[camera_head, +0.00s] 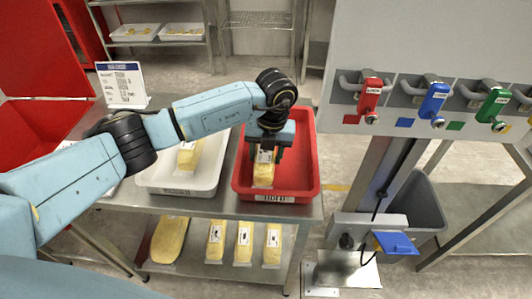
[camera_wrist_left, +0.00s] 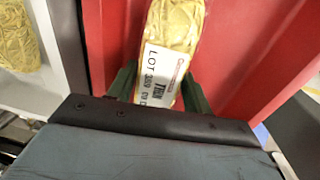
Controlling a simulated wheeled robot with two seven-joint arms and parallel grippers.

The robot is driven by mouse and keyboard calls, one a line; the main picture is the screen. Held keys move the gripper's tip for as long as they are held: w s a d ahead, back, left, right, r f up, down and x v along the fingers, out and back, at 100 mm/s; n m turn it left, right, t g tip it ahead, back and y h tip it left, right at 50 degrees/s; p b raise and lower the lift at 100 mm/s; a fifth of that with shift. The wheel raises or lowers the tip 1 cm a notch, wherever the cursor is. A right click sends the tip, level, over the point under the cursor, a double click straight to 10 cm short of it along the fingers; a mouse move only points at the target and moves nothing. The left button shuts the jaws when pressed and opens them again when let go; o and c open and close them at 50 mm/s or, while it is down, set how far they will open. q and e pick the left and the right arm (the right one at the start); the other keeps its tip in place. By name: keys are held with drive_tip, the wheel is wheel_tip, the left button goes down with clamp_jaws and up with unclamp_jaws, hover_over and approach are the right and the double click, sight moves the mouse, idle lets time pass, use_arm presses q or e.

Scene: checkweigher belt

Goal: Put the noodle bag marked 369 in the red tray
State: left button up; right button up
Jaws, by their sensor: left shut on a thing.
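My left gripper (camera_head: 268,148) reaches down into the red tray (camera_head: 306,165) and is shut on a yellow noodle bag (camera_head: 263,174). In the left wrist view the bag (camera_wrist_left: 172,32) sits between the dark green fingers (camera_wrist_left: 158,88). Its white label reads LOT and a number that looks like 369, with the end partly hidden. The bag is inside the tray's walls; I cannot tell whether it touches the tray floor. My right gripper is not in view.
A white tray (camera_head: 206,183) with another noodle bag (camera_head: 189,156) stands left of the red tray. Several bags lie on the lower shelf (camera_head: 200,268). A panel with red, blue and green handled valves (camera_head: 433,100) stands at right, above a grey bin (camera_head: 428,205).

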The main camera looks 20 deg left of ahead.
use_arm(q)
drive_tip(key=o, duration=1.1)
drive_tip(key=shift+f, duration=0.1)
drive_tip(key=shift+o, duration=0.2)
wheel_tip(320, 180, up, 12)
drive_tip(key=d, duration=0.1)
drive_tip(key=shift+w+d+p, duration=0.15)
drive_tip(key=shift+w+p, duration=0.1)
drive_tip(key=shift+p, duration=0.2)
